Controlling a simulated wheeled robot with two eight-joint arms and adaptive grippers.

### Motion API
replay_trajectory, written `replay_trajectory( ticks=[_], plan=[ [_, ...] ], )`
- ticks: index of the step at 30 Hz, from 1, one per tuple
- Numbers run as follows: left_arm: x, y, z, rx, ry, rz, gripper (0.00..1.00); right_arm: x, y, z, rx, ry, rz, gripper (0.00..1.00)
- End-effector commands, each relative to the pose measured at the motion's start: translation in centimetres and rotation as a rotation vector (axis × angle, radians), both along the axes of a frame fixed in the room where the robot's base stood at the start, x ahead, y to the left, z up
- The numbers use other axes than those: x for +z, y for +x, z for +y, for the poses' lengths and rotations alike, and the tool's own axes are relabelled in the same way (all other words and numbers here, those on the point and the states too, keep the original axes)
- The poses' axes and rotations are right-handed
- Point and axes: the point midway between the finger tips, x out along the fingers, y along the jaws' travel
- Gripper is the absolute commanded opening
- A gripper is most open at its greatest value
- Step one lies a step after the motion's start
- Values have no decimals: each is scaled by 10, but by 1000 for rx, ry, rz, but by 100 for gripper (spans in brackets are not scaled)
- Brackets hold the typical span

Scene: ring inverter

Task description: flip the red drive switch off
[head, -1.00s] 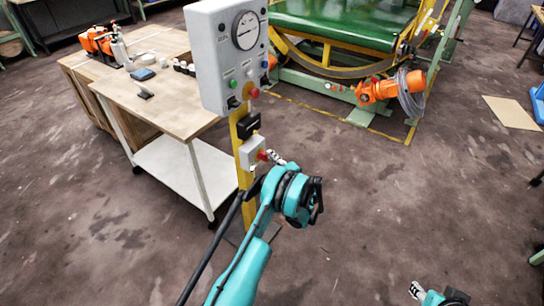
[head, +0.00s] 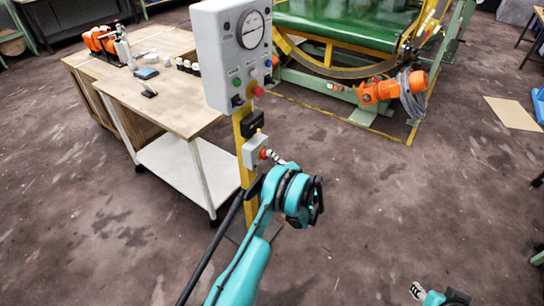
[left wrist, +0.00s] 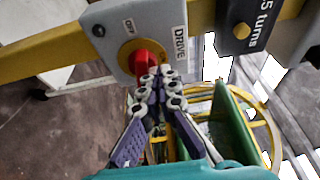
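The red drive switch (left wrist: 146,62) sits on a yellow disc on a grey box (left wrist: 112,28) marked OFF and DRIVE. In the head view the red switch (head: 263,154) is on the small box low on the yellow post. My left gripper (left wrist: 158,80) has its fingertips close together right at the red switch, overlapping its lower right side. Contact is hard to tell. In the head view the left gripper (head: 283,162) reaches the switch from the right. My right gripper (head: 417,291) is low at the right, over the floor, away from the switch; its finger gap is unclear.
A grey control box (head: 228,60) with a gauge and buttons tops the yellow post. A black box (head: 252,124) sits just above the switch; its label shows "5 turns" in the wrist view. A wooden table (head: 165,105) stands left. The green-bedded machine (head: 340,25) is behind.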

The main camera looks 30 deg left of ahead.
Motion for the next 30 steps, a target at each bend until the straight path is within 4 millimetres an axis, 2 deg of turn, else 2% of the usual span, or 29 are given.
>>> replay_trajectory(
  ticks=[5, 8, 12, 15, 21, 24, 30],
  plan=[
    [4, 1, 0, -1, -1, -1, 0, 2, 0, 0, 0, 0, 0, 40],
    [17, 4, 2, -1, 0, 0, 0, 7, 0, 0, 0, 0, 0, 40],
    [47, 10, 7, 1, 0, 0, 0, 17, 0, 0, 0, 0, 0, 40],
    [33, 6, -22, -5, 0, -1, 0, 24, 0, 0, 0, 0, 0, 40],
    [18, -1, -61, -3, 1, 0, 0, 34, 0, 0, 0, 0, 0, 40],
    [13, -4, -75, -3, 1, 0, 0, 37, 0, 0, 0, 0, 0, 40],
    [8, -6, -88, -1, 1, 0, 0, 39, 0, 0, 0, 0, 0, 40]
  ],
)
